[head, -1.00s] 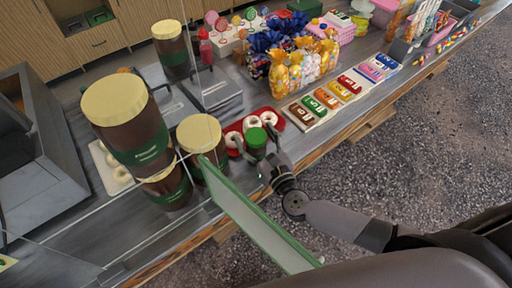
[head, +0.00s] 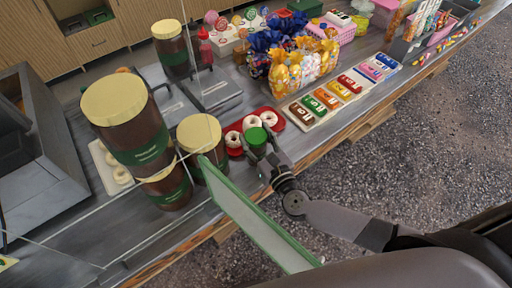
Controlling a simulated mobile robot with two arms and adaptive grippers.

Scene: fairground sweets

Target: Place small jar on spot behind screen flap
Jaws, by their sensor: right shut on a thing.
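The small jar (head: 257,138) has a green lid and stands out in front of the red tray of white ring doughnuts. My right gripper (head: 259,150) is shut on it, with its fingers around the jar's sides below the lid. The jar's lower part is mostly hidden by the gripper. The screen flap (head: 252,215) is a clear panel with green edges, slanting out over the counter's front edge, left of my right arm. The spot behind the flap cannot be made out. My left gripper is not in view.
Large brown jars with cream lids (head: 126,118) stand left of the flap, one close to it (head: 199,133). The red tray (head: 234,152) of doughnuts lies just behind the small jar. Chocolate bars (head: 327,98) and wrapped sweets (head: 287,76) fill the counter to the right.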

